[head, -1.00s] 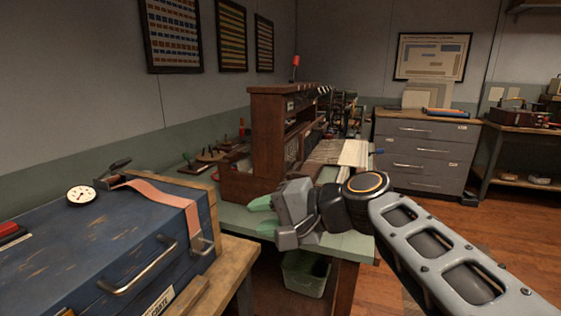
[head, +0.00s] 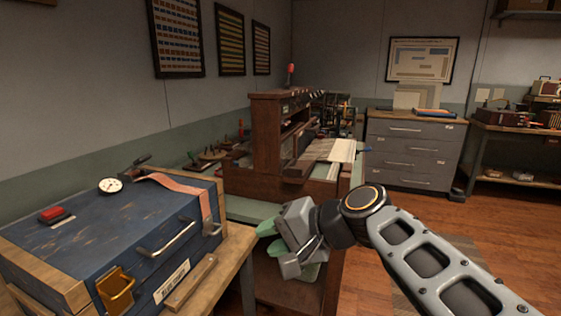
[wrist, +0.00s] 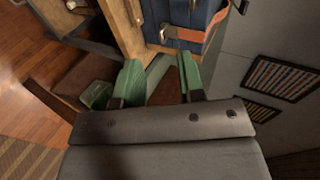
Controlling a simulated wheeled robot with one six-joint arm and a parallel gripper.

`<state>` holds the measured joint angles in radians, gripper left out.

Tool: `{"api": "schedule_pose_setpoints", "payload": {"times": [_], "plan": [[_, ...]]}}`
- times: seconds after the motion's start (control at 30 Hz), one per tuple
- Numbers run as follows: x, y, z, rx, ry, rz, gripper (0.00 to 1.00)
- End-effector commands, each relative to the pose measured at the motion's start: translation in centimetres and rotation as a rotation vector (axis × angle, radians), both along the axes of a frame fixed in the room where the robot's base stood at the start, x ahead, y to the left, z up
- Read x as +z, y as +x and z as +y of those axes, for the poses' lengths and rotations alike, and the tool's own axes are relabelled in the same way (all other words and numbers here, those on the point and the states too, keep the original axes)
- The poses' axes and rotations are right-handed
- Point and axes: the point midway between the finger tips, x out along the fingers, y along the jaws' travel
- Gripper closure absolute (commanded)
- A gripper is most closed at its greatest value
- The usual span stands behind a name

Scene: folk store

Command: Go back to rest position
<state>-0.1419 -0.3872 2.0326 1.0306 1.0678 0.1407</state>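My gripper (head: 287,248) has green fingers and is held out in front of me, at the near end of the workbench (head: 248,209). In the wrist view my gripper (wrist: 158,68) has its two fingers apart, with nothing between them. The gripper is open and empty. Part of my grey arm reaches in from the lower right of the head view.
A worn blue chest (head: 85,235) with wood edges stands on a table at left, close to the gripper. A brown wooden shelf unit (head: 268,140) is on the bench. Grey drawers (head: 412,152) stand at the back. The wooden floor (head: 480,235) at right is clear.

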Motion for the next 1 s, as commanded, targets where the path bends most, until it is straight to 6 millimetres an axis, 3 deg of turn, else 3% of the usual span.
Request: {"api": "schedule_pose_setpoints", "payload": {"times": [0.27, 0.7, 1.0], "plan": [[-0.5, -1.0, -3.9, -0.020, -0.266, -0.013, 0.64], [-1.0, -5.6, -14.9, 0.079, -0.917, -0.037, 0.64], [-1.3, -6.9, -17.6, 0.135, -1.066, -0.044, 0.64]]}}
